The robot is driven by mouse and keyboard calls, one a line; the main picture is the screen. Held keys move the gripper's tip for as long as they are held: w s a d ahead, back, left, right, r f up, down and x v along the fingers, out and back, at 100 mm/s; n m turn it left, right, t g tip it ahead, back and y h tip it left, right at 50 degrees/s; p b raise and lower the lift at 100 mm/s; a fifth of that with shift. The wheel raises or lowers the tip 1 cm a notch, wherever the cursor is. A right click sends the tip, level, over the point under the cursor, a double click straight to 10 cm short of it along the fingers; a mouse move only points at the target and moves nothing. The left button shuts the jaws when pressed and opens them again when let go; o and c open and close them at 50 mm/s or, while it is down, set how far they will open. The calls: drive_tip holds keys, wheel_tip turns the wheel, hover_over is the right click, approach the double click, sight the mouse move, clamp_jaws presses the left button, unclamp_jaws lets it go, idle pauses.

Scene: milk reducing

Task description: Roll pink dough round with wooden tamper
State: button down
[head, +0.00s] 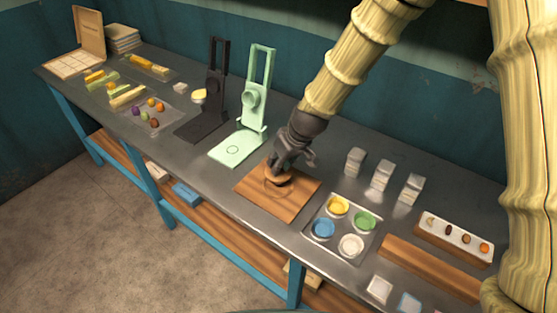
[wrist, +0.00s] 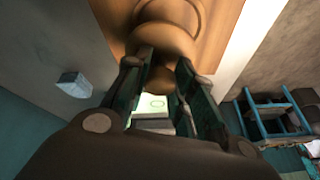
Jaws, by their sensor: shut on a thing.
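My gripper (head: 285,168) is over the wooden board (head: 298,205) on the grey workbench, with its fingers pointing down. It is shut on the wooden tamper (head: 279,180), a round light-brown tool low over the board. In the wrist view the two dark fingers (wrist: 165,75) close around the neck of the tamper (wrist: 160,45), and its wide round end faces the board (wrist: 215,30). A thin circle outline shows on the board beside the tamper. I see no pink dough in either view; it may be hidden under the tamper. I cannot tell whether the tamper touches the board.
A pale green press (head: 240,145) and a black press (head: 205,120) stand left of the board. A tray of coloured bowls (head: 343,227) is close at its right. Several small grey blocks (head: 381,176) stand behind that tray. The bench's front edge is close to the board.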

drive_tip(key=shift+s+d, duration=0.1)
drive_tip(key=shift+d, duration=0.2)
drive_tip(key=shift+w+d+p, duration=0.2)
drive_tip(key=shift+p, duration=0.1)
drive_tip(key=shift+w+a, duration=0.1)
drive_tip(key=shift+w, duration=0.4)
drive_tip(key=shift+a+p, duration=0.4)
drive_tip(key=shift+a, duration=0.05)
drive_tip(key=shift+s+a, duration=0.1)
drive_tip(key=shift+s, duration=0.25)
drive_tip(key=shift+s+d, duration=0.2)
drive_tip(key=shift+s, duration=0.05)
drive_tip(key=shift+d+p, duration=0.4)
drive_tip(key=shift+d, duration=0.05)
drive_tip(key=shift+w+d, duration=0.1)
drive_tip(key=shift+w, duration=0.25)
drive_tip(key=shift+w+a, duration=0.2)
drive_tip(key=shift+w, duration=0.05)
idle(0.3)
